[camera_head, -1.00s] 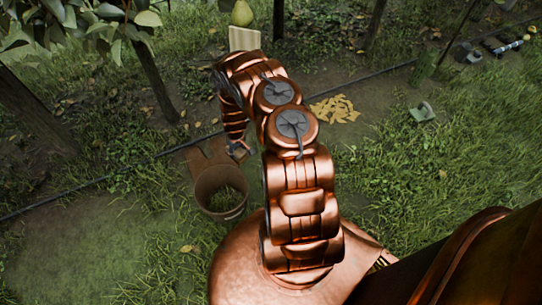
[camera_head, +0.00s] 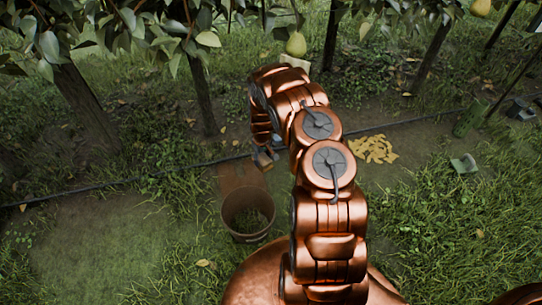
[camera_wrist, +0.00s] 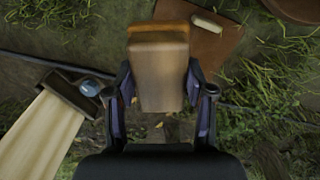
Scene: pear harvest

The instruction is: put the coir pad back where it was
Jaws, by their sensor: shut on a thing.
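My gripper (camera_wrist: 160,108) is shut on a brown block with an orange-brown far edge, which looks like the coir pad (camera_wrist: 158,78). Its two fingers press on the sides of the block, and I hold it pointing away from the wrist. In the head view my gripper (camera_head: 264,158) is small and partly hidden by my arm, above the far right corner of a flat brown mat (camera_head: 238,180). The mat also shows in the wrist view (camera_wrist: 205,48), partly behind the block, with a small pale bar (camera_wrist: 207,22) on it.
A brown bucket (camera_head: 247,230) stands just in front of the mat. A pale wooden piece (camera_wrist: 38,135) with a dark end lies left of my gripper. A dark hose (camera_head: 120,183) crosses behind.

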